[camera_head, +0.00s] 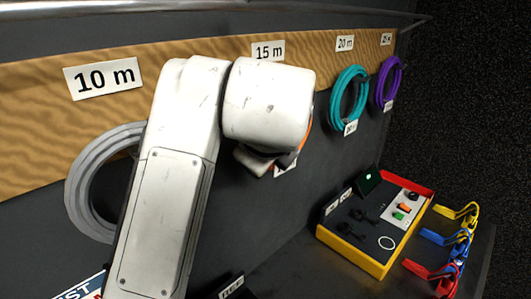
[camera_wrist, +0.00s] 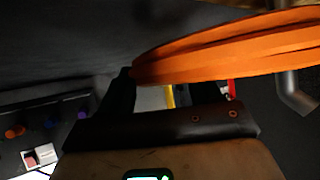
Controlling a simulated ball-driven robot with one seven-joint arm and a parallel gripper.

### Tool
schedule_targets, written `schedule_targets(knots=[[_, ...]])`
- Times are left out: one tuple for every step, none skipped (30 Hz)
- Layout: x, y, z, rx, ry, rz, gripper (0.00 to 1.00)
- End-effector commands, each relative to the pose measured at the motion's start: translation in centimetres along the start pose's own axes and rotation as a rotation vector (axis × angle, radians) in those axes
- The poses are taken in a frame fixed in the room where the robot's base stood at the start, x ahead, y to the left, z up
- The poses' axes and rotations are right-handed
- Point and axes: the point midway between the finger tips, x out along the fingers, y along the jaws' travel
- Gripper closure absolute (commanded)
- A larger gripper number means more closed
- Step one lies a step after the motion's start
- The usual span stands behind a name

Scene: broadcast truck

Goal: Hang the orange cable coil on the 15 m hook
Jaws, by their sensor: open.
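The orange cable coil (camera_head: 306,126) shows in the head view only as a sliver behind my arm, below the 15 m label (camera_head: 268,51). A white tag (camera_head: 286,167) shows under it. In the wrist view the orange coil (camera_wrist: 230,48) crosses the upper right, close to my gripper (camera_wrist: 165,90). The gripper's dark fingers are apart, so it is open. I cannot tell whether the coil touches the fingers. The 15 m hook is hidden behind my arm in the head view, so I cannot see whether the coil rests on it.
A grey coil (camera_head: 80,180) hangs under the 10 m label (camera_head: 103,77). A teal coil (camera_head: 336,105) and a purple coil (camera_head: 380,88) hang to the right. A yellow-and-red case (camera_head: 352,255) and several coloured straps (camera_head: 446,240) lie on the surface below. A rail (camera_head: 200,10) runs above.

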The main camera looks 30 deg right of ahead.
Motion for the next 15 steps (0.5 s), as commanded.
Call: schedule_targets(knots=[[-0.4, 0.0, 0.1, 0.0, -0.003, -0.001, 0.37], [-0.7, 0.0, 0.1, 0.0, -0.004, -0.001, 0.37], [-1.1, 0.0, 0.1, 0.001, -0.004, -0.001, 0.37], [-1.6, 0.0, 0.1, 0.002, -0.004, 0.0, 0.37], [-2.1, 0.0, 0.1, 0.002, -0.005, -0.001, 0.37], [-2.8, 0.1, 0.1, 0.003, -0.007, -0.001, 0.37], [-3.4, 0.0, 0.1, 0.002, -0.006, -0.001, 0.37], [-4.0, 0.0, 0.1, 0.002, -0.007, -0.001, 0.37], [-4.8, 0.0, 0.1, 0.002, -0.006, -0.002, 0.37], [-5.4, 0.0, 0.1, 0.004, -0.006, -0.001, 0.37], [-6.0, 0.0, 0.1, 0.003, -0.007, -0.002, 0.37], [-6.8, 0.0, 0.1, 0.002, -0.006, -0.002, 0.37], [-7.3, 0.0, 0.1, 0.001, -0.006, -0.001, 0.37], [-7.8, 0.0, 0.1, 0.002, -0.005, -0.002, 0.37], [-8.4, 0.0, 0.1, 0.002, -0.006, -0.002, 0.37]])
